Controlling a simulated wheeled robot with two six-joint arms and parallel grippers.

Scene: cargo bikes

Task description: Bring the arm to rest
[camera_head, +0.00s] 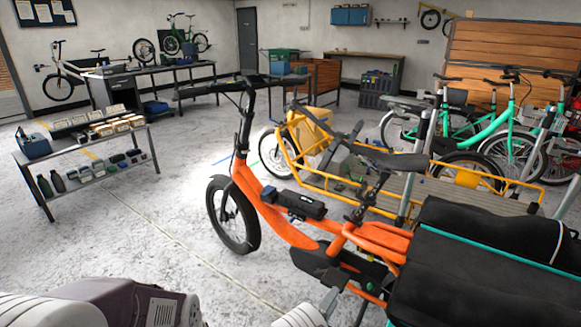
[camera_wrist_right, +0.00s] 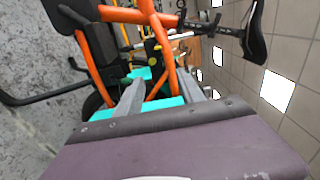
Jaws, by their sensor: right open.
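My right gripper (camera_head: 345,304) shows at the bottom edge of the head view, in front of the orange cargo bike (camera_head: 285,232). In the right wrist view, its two grey fingers (camera_wrist_right: 160,97) stand apart with nothing held between them. The orange frame (camera_wrist_right: 168,55) and a black saddle (camera_wrist_right: 255,35) lie beyond the fingertips there. I cannot tell how far the fingers are from the frame. A purple and white part of my own arm fills the lower left of the head view. My left gripper's fingers do not show.
A black cargo box (camera_head: 480,245) with teal trim sits on the right. A yellow cargo bike (camera_head: 380,200) stands behind the orange one. A low shelf bench (camera_head: 85,150) stands on the left. The floor (camera_head: 120,235) between bench and bike is clear.

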